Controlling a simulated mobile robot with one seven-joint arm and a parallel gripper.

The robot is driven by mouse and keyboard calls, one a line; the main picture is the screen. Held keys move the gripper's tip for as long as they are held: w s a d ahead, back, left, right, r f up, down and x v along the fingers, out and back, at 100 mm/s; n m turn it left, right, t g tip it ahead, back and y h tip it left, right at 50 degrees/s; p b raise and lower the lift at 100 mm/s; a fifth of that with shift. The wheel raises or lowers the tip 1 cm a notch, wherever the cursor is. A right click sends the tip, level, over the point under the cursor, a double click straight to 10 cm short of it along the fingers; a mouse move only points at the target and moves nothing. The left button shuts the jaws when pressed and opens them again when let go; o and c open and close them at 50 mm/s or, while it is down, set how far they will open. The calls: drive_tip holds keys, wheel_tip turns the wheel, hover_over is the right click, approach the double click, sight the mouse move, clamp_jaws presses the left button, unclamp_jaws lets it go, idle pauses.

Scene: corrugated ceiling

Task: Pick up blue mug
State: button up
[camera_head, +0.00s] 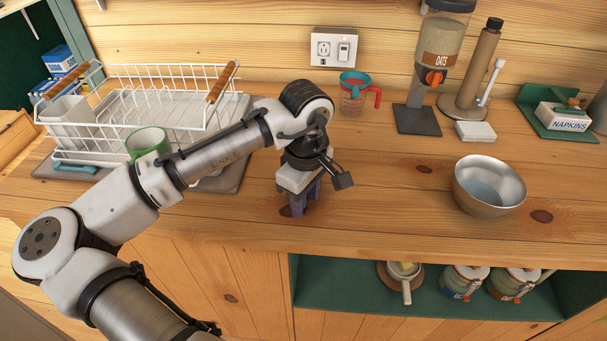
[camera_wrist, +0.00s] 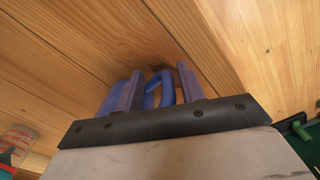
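My gripper (camera_head: 298,207) points down just above the wooden counter, near its front edge and left of the metal bowl. Its bluish-purple fingers show in the head view. In the wrist view my gripper (camera_wrist: 160,82) has two outer finger parts standing apart, with curved blue pieces between them. No whole blue mug can be made out in either view. A green mug (camera_head: 148,142) stands at the dish rack, partly behind my arm.
The white dish rack (camera_head: 170,78) stands at the left. A measuring cup (camera_head: 353,95) and oats dispenser (camera_head: 437,60) stand at the back. The metal bowl (camera_head: 489,186) is right of my gripper, with bare counter between. A green-lined shelf (camera_head: 335,280) lies below.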

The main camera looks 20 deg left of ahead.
clamp_jaws()
drive_tip(key=shift+r, duration=0.15)
idle(0.4)
wheel_tip(320, 180, up, 20)
drive_tip(key=b, duration=0.1)
drive_tip(key=shift+f, duration=0.25)
idle(0.8)
